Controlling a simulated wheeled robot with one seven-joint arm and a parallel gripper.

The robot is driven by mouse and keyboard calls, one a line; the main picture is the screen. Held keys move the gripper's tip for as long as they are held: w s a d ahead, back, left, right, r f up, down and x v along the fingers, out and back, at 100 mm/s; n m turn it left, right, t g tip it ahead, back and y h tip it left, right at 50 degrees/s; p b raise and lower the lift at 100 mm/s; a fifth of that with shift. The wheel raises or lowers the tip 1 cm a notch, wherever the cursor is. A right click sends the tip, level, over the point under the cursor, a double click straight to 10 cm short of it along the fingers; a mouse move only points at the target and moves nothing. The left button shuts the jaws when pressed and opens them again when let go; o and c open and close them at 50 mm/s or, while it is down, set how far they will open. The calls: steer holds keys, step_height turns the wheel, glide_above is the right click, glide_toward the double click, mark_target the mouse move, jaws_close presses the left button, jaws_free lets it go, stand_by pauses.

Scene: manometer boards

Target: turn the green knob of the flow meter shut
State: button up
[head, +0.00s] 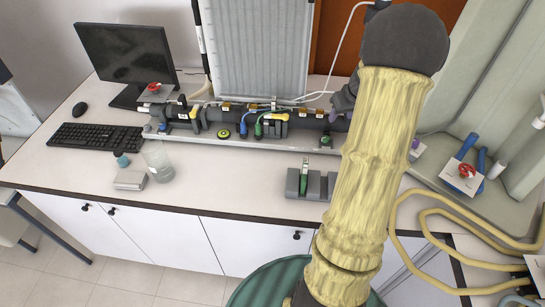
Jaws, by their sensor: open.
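A long dark pipe assembly (205,119) lies along the back of the bench, with small valves and blue, green and yellow tubes. A small green knob (325,139) shows near its right end. A round yellow-green knob (223,134) sits further left on the front. I cannot tell for certain which one belongs to the flow meter. My gripper (342,102) shows as a dark grey shape above the assembly's right end, partly hidden behind my arm. It is open, and I see nothing held in it. Its fingertips are not clear, and it looks apart from the green knob.
A grey block with a green insert (304,180) stands in front of the assembly. A glass beaker (158,161), keyboard (97,137) and monitor (127,57) are at left. A ribbed panel (257,50) rises behind. Yellow hoses (440,240) and a red valve (466,171) are at right.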

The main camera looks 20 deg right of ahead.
steer(key=s+a, duration=0.3)
steer(key=a, duration=1)
steer(key=s+a+r+n+g+p, duration=0.1)
steer(key=s+a, duration=0.3)
steer(key=a, duration=0.9)
steer(key=shift+a+r, duration=0.15)
steer(key=shift+a, duration=0.1)
steer(key=shift+s+a+y, duration=0.1)
steer(key=shift+s+y, duration=0.05)
steer(key=shift+y, duration=0.15)
steer(key=c, duration=0.3)
steer(key=s+a, duration=0.6)
steer(key=shift+s+a+f+n+g, duration=0.15)
steer(key=shift+s+f+n+g, duration=0.1)
steer(key=shift+f+n+g, duration=0.2)
